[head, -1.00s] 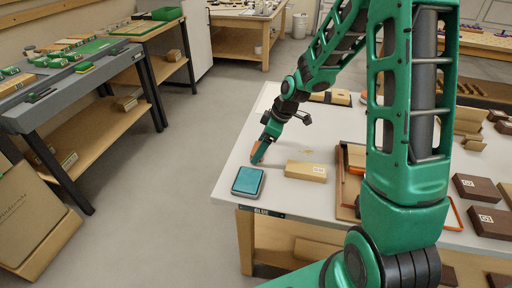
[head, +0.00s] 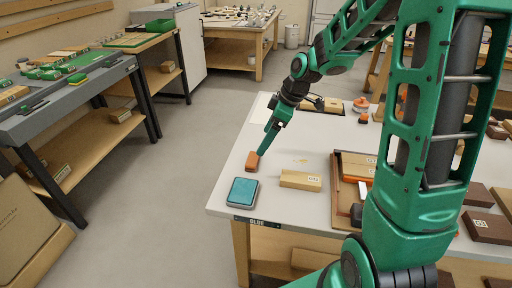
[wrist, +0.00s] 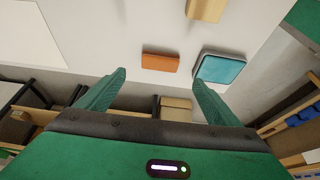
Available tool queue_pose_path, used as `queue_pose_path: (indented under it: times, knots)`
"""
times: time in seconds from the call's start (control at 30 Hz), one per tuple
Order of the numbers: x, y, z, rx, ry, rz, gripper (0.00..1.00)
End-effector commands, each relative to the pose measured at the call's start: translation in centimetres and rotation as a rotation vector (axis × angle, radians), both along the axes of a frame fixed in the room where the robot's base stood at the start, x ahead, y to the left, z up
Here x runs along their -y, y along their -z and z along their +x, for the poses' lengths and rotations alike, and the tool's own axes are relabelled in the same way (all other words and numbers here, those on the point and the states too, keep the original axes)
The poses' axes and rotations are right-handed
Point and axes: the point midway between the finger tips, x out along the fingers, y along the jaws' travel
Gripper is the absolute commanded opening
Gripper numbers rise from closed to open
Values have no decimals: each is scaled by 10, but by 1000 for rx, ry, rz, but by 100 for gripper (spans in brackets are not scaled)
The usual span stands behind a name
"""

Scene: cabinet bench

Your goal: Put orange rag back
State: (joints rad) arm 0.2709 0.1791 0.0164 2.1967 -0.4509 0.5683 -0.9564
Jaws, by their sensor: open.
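The orange rag (head: 252,161) looks like a small folded block. It lies on the white table near its left edge, just behind a teal pad in a grey tray (head: 243,192). My gripper (head: 263,152) is just behind and above the rag. In the wrist view my gripper (wrist: 158,80) is open and empty, its fingers apart. The rag (wrist: 160,62) shows whole just beyond the fingertips, roughly centred between them. The teal pad (wrist: 220,69) is beyond the right finger.
A tan block (head: 300,180) lies to the right of the teal pad. A brown tray (head: 343,205) stands further right, partly hidden by my arm. Dark brown boxes (head: 489,226) lie at far right. A grey bench (head: 80,95) stands left across clear floor.

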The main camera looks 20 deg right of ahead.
Motion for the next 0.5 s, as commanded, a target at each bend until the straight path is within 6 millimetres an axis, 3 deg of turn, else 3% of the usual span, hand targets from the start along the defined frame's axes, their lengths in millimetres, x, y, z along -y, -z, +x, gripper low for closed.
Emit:
queue_pose_path:
  times: [0.13,0.4,0.5]
  knots:
    - [5,-13,-3,0,1,0,87]
    - [7,-18,-6,-3,7,-2,87]
    - [16,-22,-16,-24,60,-18,87]
